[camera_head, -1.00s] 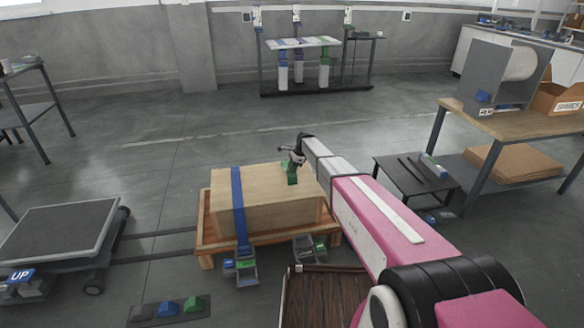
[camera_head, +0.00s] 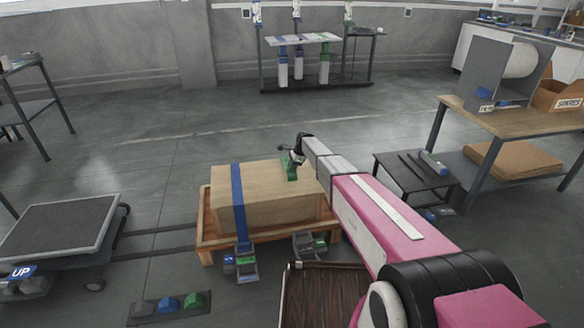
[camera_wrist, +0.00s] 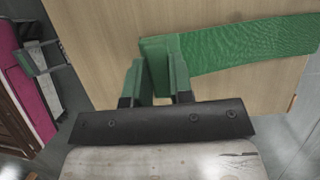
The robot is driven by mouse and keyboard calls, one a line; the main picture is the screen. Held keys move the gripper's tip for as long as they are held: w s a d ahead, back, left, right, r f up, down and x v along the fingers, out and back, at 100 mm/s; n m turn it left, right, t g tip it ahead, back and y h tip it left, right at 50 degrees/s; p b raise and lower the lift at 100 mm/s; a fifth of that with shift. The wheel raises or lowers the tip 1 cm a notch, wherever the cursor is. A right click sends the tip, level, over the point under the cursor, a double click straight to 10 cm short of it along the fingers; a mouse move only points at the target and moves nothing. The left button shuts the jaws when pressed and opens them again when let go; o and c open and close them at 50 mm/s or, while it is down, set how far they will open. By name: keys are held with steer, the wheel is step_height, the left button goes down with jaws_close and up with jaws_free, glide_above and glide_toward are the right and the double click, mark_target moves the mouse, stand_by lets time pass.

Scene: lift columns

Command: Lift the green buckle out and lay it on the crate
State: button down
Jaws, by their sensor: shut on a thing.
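The wooden crate (camera_head: 275,197) stands on a low orange-brown pallet, with a blue strap (camera_head: 238,200) round its left part. The green buckle (camera_wrist: 154,62) shows in the wrist view over the crate's pale top, with a wide green strap (camera_wrist: 245,48) running from it to the right. In the head view a green piece (camera_head: 291,172) shows at the crate's far right top. My gripper (camera_wrist: 157,72) is shut on the buckle, with a green-tipped finger on each side. I cannot tell whether the buckle touches the crate top.
Two grey ratchet-like pieces (camera_head: 245,265) hang or lie by the pallet's front. A low dark table (camera_head: 415,180) and a workbench (camera_head: 520,130) stand to the right. A flat cart (camera_head: 62,235) is at the left. Floor behind the crate is clear.

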steer(key=shift+f, duration=1.05)
steer(key=c, duration=0.9)
jaws_free()
steer(key=v, duration=1)
steer(key=shift+d+r, duration=0.2)
steer(key=shift+r, duration=0.15)
steer(key=s+d+r+n+h, duration=0.1)
steer(key=s+d+n, duration=0.4)
steer(key=s, duration=1)
steer(key=s+d+r+n+h, duration=0.1)
steer(key=s+d+r+n, duration=0.2)
steer(key=s+d, duration=0.7)
steer(key=s+d+r+n+t+h, duration=0.1)
steer(key=s+d+n, duration=0.5)
steer(key=s, duration=1.4)
steer(key=shift+s+d+r+n+h, duration=0.3)
steer(key=shift+d+r+n+h, duration=0.1)
steer(key=shift+d+r+h, duration=0.25)
